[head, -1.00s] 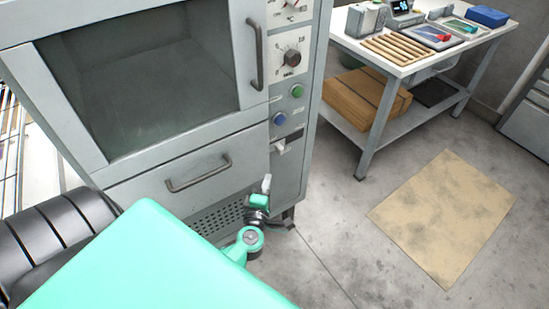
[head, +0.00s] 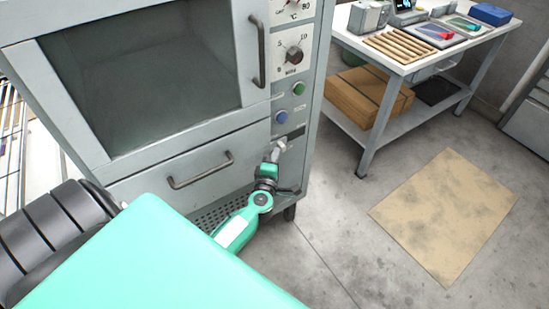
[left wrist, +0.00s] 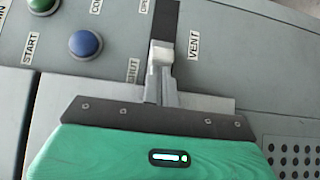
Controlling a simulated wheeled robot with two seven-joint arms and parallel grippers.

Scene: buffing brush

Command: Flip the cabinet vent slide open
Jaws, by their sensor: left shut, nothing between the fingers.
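The vent slide is a pale knob (left wrist: 161,53) in a dark vertical slot (left wrist: 164,18) on the cabinet's control panel. In the left wrist view the knob sits at the slot's end near the SHUT label (left wrist: 133,70); the OPEN label (left wrist: 146,5) is near the other end. My left gripper (head: 275,153) is shut and empty, its tips right at the knob. In the left wrist view the gripper's grey fingers (left wrist: 164,80) overlap the knob's lower edge; I cannot tell whether they touch it. In the head view the gripper largely hides the knob. My right gripper is not in view.
A green button (head: 298,88) and a blue button (head: 281,117) are above the slot. The cabinet's drawer handle (head: 200,171) and door handle (head: 257,50) stick out nearby. A table (head: 404,68) with trays stands to the right. The floor in front is clear, with a mat (head: 440,215).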

